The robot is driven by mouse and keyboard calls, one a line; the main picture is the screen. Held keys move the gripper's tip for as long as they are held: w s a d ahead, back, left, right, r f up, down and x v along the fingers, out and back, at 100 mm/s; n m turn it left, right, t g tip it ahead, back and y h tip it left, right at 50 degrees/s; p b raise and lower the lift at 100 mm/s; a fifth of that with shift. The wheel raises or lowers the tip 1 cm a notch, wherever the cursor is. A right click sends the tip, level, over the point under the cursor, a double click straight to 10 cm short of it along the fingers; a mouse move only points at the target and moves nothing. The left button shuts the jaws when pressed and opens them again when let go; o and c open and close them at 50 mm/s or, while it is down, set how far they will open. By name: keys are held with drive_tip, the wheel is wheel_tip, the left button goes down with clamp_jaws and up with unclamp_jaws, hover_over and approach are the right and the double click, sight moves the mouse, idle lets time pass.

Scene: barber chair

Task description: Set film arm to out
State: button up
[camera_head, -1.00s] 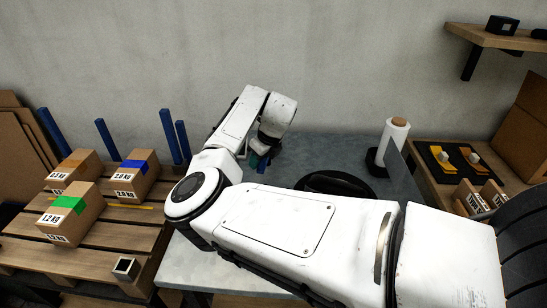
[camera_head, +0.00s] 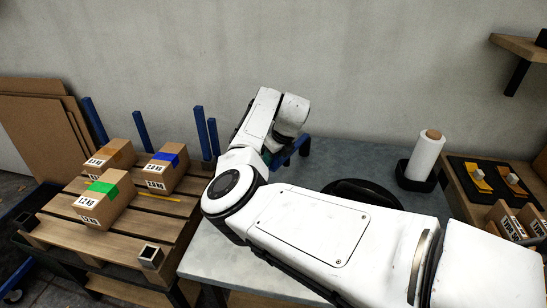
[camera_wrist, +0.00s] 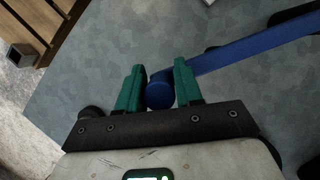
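The film arm appears to be the blue bar (camera_wrist: 255,46) in the wrist view. It runs from upper right to a round blue knob (camera_wrist: 160,92) at its end. In the head view, part of the blue bar (camera_head: 291,153) shows at the right of my wrist, above the grey table (camera_head: 325,160).
A white film roll (camera_head: 426,155) stands on the table's right side, near a black round plate (camera_head: 360,188) partly behind my arm. A pallet (camera_head: 125,235) with several cartons is at left. A side table with yellow-marked black pads (camera_head: 490,178) is at right.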

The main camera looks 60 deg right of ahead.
drive_tip(key=shift+o, duration=0.7)
drive_tip(key=shift+w+d+r, duration=0.1)
drive_tip(key=shift+w, duration=0.25)
drive_tip(key=shift+o, duration=1.3)
drive_tip(key=shift+s, duration=0.1)
drive_tip(key=d+v, duration=0.1)
drive_tip(key=v, duration=0.9)
drive_tip(key=shift+s+a+r, duration=0.2)
drive_tip(key=shift+a+r, duration=0.1)
drive_tip(key=shift+a, duration=0.2)
drive_tip(key=shift+f, duration=0.1)
